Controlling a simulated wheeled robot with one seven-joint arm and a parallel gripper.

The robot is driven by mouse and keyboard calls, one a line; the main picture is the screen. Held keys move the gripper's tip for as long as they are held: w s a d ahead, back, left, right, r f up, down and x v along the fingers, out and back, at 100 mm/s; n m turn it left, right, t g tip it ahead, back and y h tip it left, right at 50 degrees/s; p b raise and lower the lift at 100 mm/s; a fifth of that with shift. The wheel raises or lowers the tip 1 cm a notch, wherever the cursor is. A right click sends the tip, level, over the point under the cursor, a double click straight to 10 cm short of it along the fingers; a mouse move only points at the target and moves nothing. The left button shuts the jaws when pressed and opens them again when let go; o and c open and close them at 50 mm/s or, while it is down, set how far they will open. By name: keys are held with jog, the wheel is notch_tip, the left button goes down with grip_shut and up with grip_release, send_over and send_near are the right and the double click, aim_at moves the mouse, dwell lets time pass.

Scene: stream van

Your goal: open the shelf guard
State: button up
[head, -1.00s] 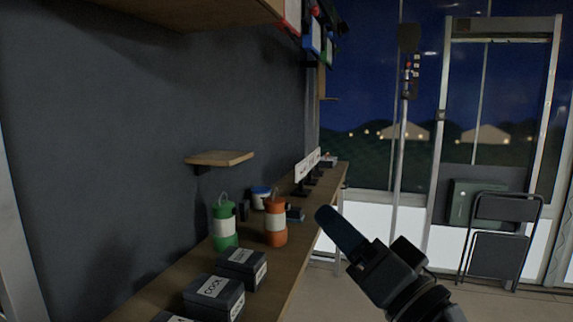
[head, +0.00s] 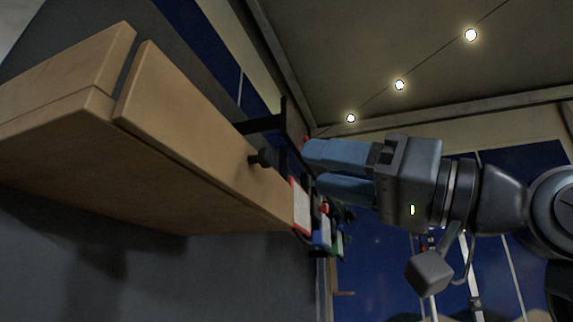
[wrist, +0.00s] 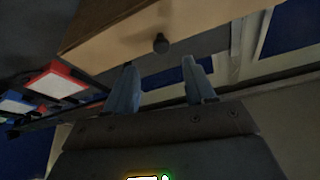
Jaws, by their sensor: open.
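A wooden overhead shelf (head: 60,150) hangs on the wall in the head view. Its long front panel, which looks like the shelf guard (head: 195,105), appears closed and bears a dark round knob (head: 262,159). The panel (wrist: 205,25) and knob (wrist: 161,44) also show in the wrist view. My gripper (head: 311,168) is to the right of the knob, its two blue fingers apart and pointing left. In the wrist view my gripper (wrist: 158,68) is open and empty, with the knob lined up between the fingertips but beyond them, apparently not touching.
A black bracket (head: 284,125) juts out near the shelf's far end. Red-, blue- and green-edged boards (head: 300,205) hang just past it, close to my fingers. A ceiling with several round lights (head: 399,85) is above.

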aim_at(270, 157)
jog(key=p+x, duration=0.2)
jog(key=x, duration=0.6)
jog(key=shift+d+r+p, duration=0.1)
jog(key=shift+p, duration=0.2)
grip_shut()
dwell(0.4)
